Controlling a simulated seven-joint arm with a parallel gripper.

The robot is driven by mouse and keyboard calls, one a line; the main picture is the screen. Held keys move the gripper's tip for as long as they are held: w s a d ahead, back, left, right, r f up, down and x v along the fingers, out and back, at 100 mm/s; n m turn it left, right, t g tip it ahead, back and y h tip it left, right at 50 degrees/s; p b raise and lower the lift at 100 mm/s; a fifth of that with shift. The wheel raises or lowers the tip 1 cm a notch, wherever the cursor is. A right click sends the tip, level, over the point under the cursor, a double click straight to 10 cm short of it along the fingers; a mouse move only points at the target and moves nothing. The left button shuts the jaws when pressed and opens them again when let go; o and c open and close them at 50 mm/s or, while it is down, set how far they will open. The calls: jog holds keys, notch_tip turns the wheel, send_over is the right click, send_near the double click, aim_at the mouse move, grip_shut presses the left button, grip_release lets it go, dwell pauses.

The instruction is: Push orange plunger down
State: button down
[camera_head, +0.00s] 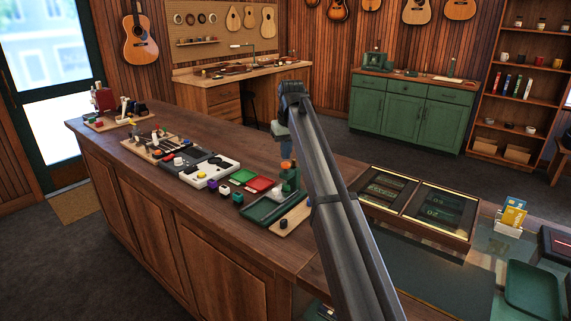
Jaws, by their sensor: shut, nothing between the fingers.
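The orange plunger (286,164) sits on top of a small green device (290,180) on the wooden counter, right of the middle of the counter's run of items. It stands upright. My gripper (287,156) points down right above the orange plunger, with its fingers shut and nothing between them. The fingertips look very close to the plunger's top; I cannot tell whether they touch it. My arm passes in front and hides what lies just right of the device.
A dark green tray (262,209) lies in front of the device. A glass-topped display case (466,239) lies right. The counter's front strip is clear.

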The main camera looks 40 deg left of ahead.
jog(key=shift+x, duration=1.15)
jog(key=shift+s+d+r, duration=0.1)
jog(key=shift+d, duration=0.1)
jog(key=shift+w+a+v, duration=0.1)
jog(key=shift+a+v, duration=0.1)
jog(key=shift+v, duration=1)
jog(key=shift+w+a+v, duration=0.15)
jog(key=shift+a+v, duration=0.05)
jog(key=shift+v, duration=0.95)
jog(key=shift+w+a+v, duration=0.1)
jog(key=shift+a+v, duration=0.1)
jog(key=shift+v, duration=1)
jog(key=shift+r, duration=0.15)
